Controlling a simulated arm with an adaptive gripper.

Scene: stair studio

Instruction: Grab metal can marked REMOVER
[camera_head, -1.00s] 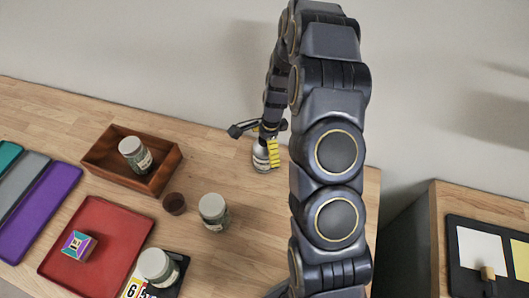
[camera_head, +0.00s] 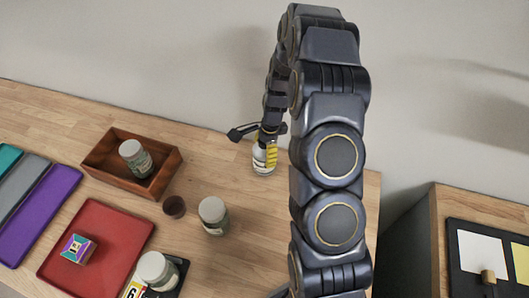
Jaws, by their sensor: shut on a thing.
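A small metal can (camera_head: 261,168) stands upright at the back of the wooden table; its label is too small to read. My gripper (camera_head: 266,153) reaches down on it from above, with a yellow finger part on the can's right side. The gripper is shut on the can and covers much of its upper part. The can's base shows near the table top, and I cannot tell whether it touches.
A jar (camera_head: 213,216) and a small dark cup (camera_head: 174,207) stand left of the can. Further left are a wooden box (camera_head: 112,175) holding a jar (camera_head: 136,158), a red tray (camera_head: 120,232) with a small colourful box (camera_head: 78,250), and another jar (camera_head: 154,269). The table around the can is mostly clear.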

